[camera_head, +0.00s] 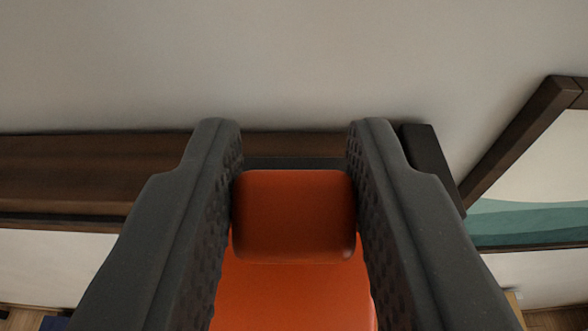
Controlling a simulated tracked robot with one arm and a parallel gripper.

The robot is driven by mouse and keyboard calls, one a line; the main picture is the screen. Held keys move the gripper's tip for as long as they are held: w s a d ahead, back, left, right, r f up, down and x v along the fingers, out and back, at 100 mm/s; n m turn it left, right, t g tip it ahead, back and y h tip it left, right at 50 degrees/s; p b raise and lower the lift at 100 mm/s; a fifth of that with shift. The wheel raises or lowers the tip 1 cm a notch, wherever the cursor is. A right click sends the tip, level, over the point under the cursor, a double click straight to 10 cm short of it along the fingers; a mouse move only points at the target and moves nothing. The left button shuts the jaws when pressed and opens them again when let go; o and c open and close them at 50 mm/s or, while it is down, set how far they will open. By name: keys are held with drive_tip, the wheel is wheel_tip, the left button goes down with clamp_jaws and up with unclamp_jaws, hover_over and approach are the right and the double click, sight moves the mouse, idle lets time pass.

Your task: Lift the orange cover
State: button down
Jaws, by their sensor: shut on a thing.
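The orange cover (294,290) is in the lower middle of the view, with a darker orange raised block (293,215) at its far end. My gripper (294,150) has its two dark grey fingers on either side of this block, and their textured inner pads press against its sides. My gripper is shut on the orange cover. The near part of the cover runs out of the bottom of the picture. What lies under the cover is hidden.
A dark brown wooden ledge (80,175) runs along a pale wall (290,60) behind the gripper. A dark block (432,160) sits just right of the right finger. A brown-framed picture with teal shapes (530,222) is at the right.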

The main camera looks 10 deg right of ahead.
drive_tip(key=shift+r, duration=0.2)
drive_tip(key=c, duration=1.5)
unclamp_jaws()
drive_tip(key=o, duration=0.4)
drive_tip(key=shift+w+a+f, duration=0.1)
drive_tip(key=shift+s, duration=0.55)
drive_tip(key=b+v, duration=0.2)
drive_tip(key=v, duration=1)
drive_tip(key=shift+s+a, duration=0.15)
drive_tip(key=shift+s, duration=0.25)
